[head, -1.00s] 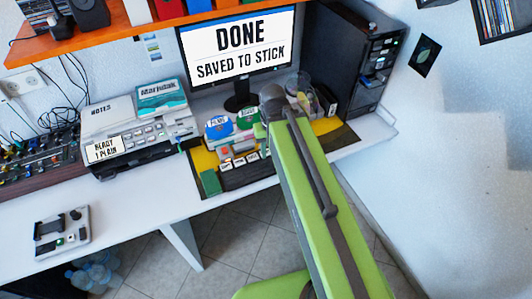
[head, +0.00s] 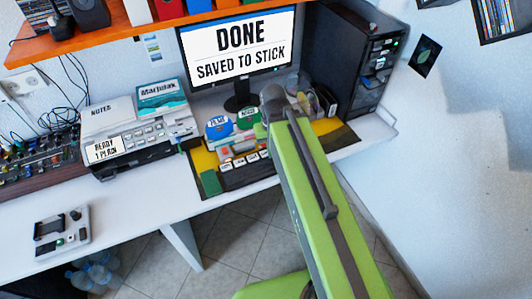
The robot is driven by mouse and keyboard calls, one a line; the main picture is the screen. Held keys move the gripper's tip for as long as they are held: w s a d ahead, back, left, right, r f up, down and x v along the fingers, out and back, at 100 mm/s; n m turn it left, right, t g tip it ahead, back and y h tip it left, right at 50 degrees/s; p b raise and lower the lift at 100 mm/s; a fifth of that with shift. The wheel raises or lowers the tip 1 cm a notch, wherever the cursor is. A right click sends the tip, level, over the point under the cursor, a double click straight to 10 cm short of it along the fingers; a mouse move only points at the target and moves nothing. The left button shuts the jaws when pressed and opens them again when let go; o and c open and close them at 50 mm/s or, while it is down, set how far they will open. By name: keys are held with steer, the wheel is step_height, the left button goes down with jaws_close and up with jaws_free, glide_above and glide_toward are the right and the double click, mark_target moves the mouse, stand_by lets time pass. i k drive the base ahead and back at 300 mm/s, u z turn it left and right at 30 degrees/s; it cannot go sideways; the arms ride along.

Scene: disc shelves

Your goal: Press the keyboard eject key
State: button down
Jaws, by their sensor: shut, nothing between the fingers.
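A dark keyboard (head: 247,176) lies at the front of the desk below the monitor. Several white labelled keys (head: 239,162) stand in a row along its back edge. Their labels are too small to read, so I cannot tell which is the eject key. My green arm reaches up from the lower right, and its upper end covers the keyboard's right part. My gripper is hidden behind the arm. The monitor (head: 240,50) reads "DONE" and "SAVED TO STICK".
A black computer tower (head: 348,65) stands right of the monitor. A printer (head: 140,130) stands left of the keyboard. A green block (head: 210,183) lies at the keyboard's left end.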

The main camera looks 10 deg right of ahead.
mark_target(264, 154)
steer(key=z, duration=1.35)
steer(key=k, duration=1.2)
steer(key=u, duration=1.95)
steer(key=i, duration=1)
steer(key=z, duration=0.1)
